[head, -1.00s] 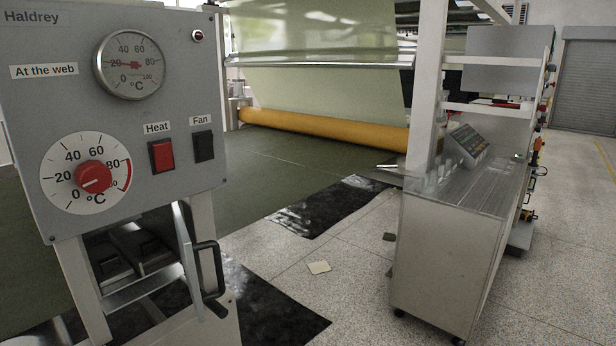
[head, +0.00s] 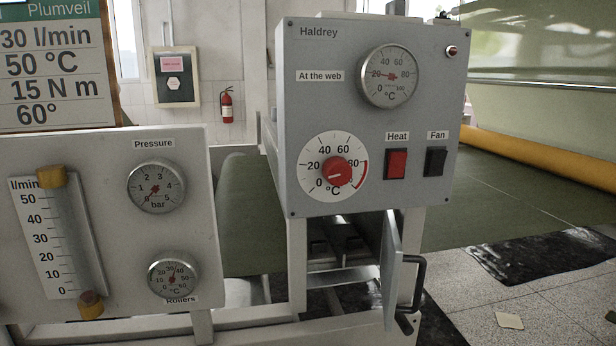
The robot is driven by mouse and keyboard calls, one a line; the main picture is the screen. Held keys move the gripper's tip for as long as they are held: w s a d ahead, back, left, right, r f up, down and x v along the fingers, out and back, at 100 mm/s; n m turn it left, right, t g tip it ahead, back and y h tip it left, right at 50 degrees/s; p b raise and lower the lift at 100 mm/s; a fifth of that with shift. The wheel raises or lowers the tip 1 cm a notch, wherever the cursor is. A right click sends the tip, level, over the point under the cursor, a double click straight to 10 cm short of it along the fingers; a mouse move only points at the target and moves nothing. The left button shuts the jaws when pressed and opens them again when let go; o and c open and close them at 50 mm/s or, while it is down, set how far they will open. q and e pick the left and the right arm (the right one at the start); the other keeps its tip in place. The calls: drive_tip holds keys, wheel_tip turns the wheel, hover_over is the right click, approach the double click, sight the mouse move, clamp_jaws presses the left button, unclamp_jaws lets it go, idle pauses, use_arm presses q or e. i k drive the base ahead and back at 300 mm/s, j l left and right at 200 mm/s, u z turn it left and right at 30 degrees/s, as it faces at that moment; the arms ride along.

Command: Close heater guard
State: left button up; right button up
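The heater guard (head: 391,262) is a grey panel hinged below the Haldrey heater box (head: 370,190). It stands swung open, seen nearly edge-on, with a black handle (head: 420,283) on its right side. Behind it the heater opening (head: 340,245) shows dark parts inside. The box carries a red temperature knob (head: 336,170), a red Heat switch (head: 396,164), a black Fan switch (head: 435,161) and an "At the web" dial (head: 389,76). Neither of my grippers shows in the head view.
A pressure and flow panel (head: 110,215) stands on the left, with a Plumveil sign (head: 55,65) above it. A fire extinguisher (head: 227,104) hangs on the back wall. Black sheets lie on the floor at right, near a yellow roller (head: 540,154).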

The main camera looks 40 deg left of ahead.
sight(391, 257)
drive_tip(key=i+u, duration=0.1)
drive_tip(key=u, duration=0.4)
drive_tip(key=i+l+u, duration=0.1)
drive_tip(key=u, duration=0.35)
drive_tip(key=i+l+u, duration=0.1)
drive_tip(key=u, duration=0.4)
drive_tip(key=i+l+u, duration=0.2)
drive_tip(key=l, duration=0.3)
drive_tip(key=i+l+u, duration=0.2)
drive_tip(key=l, duration=0.3)
drive_tip(key=i+l+u, duration=0.2)
drive_tip(key=l, duration=0.35)
drive_tip(key=i+l+u, duration=0.2)
drive_tip(key=l, duration=0.35)
drive_tip(key=l+u, duration=0.15)
drive_tip(key=l, duration=0.4)
drive_tip(key=l+u, duration=0.2)
drive_tip(key=l, duration=0.4)
drive_tip(key=i, duration=0.05)
